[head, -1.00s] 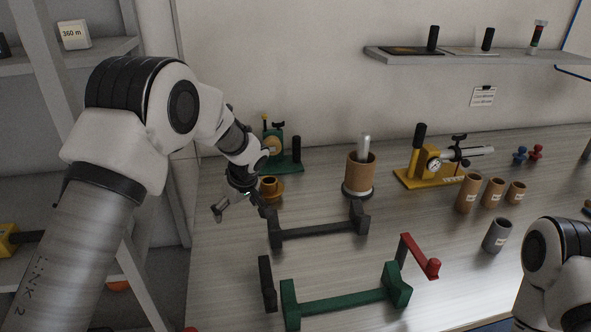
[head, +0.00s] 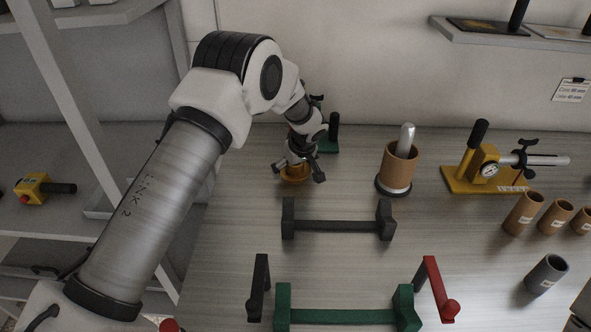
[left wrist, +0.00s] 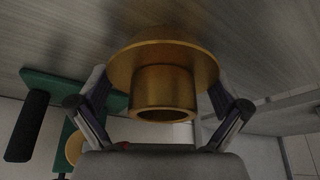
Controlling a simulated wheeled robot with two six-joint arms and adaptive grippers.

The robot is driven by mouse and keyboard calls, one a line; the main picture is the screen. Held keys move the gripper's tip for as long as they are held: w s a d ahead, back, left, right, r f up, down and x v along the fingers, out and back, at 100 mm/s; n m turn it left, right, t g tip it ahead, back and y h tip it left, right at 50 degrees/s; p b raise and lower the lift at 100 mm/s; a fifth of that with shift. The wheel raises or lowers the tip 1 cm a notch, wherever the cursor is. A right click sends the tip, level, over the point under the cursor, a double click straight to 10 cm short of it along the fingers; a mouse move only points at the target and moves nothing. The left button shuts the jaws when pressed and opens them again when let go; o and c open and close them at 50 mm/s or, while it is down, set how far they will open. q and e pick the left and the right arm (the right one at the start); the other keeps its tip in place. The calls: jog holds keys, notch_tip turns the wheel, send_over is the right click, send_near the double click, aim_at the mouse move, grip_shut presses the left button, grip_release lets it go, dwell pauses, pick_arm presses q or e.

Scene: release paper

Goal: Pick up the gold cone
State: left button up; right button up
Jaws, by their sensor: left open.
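The gold cone (left wrist: 163,87) has a wide flange and a hollow round neck and stands on the table. In the left wrist view it sits between the two spread fingers of my left gripper (left wrist: 160,112). The fingers are on either side of it; I cannot tell whether they touch it. In the head view my left gripper (head: 298,172) is over the gold cone (head: 295,179), which is partly hidden behind it. My right gripper is not in view.
A green device (left wrist: 60,110) with a black handle is close beside the cone. A black stand (head: 338,226) and a green stand (head: 345,316) are in front. A brown cup (head: 399,168) and a yellow gauge press (head: 470,180) stand to the right.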

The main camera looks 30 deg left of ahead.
pick_arm(q)
jog(key=shift+s+r, duration=0.1)
jog(key=shift+r, duration=0.05)
jog(key=shift+s+r, duration=0.1)
jog(key=c, duration=0.9)
